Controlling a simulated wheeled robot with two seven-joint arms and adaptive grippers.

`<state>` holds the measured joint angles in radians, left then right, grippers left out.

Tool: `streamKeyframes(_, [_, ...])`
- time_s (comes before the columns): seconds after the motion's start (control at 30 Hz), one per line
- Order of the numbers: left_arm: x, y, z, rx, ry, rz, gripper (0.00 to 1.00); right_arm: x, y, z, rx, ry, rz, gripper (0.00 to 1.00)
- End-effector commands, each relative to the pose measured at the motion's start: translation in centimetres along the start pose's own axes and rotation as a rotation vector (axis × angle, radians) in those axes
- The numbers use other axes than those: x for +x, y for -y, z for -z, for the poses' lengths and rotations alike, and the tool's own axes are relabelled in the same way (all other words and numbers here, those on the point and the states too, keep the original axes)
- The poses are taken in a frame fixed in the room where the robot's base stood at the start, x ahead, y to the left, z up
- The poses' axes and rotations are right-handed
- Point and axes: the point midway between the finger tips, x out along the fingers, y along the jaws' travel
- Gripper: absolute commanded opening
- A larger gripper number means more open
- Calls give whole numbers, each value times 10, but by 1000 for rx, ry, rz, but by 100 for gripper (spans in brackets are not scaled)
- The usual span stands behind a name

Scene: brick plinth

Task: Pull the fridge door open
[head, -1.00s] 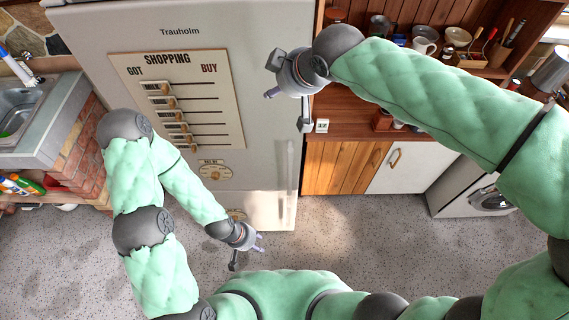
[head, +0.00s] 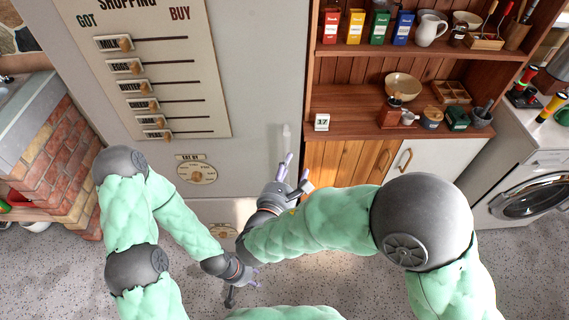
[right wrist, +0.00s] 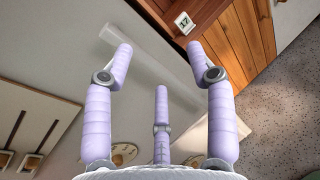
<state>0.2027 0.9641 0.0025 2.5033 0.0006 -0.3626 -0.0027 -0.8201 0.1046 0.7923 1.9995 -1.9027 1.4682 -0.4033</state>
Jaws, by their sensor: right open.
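The fridge (head: 262,60) stands upright ahead with its grey door shut. Its pale vertical handle (head: 286,133) is near the door's right edge, partly hidden by my right gripper. In the right wrist view the handle (right wrist: 150,60) runs slantwise between and beyond my open fingers. My right gripper (head: 295,168) is open and empty, its fingers pointing up toward the handle's lower part. In the right wrist view its fingers (right wrist: 157,53) lie either side of the bar; I cannot tell if they touch it. My left gripper (head: 252,275) is low, in front of the fridge, away from the handle.
A shopping board (head: 165,75) with sliders and a round dial (head: 197,173) are on the door. A wooden dresser (head: 345,125) with jars and bowls stands close on the right. A brick plinth (head: 55,150) is at the left. Speckled floor (head: 350,255) lies below.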

Motion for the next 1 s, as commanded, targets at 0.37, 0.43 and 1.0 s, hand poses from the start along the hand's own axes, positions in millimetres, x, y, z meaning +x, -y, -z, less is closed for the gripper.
streamKeyframes(0.37, [30,11,1,0,-1,0,40,-16,-24,35,-168,143,-191,56])
streamKeyframes(0.43, [31,11,2,0,-1,0,40,-10,-25,34,-166,142,-190,56])
streamKeyframes(1.0, [52,18,2,0,0,0,40,75,-42,24,-165,140,-188,56])
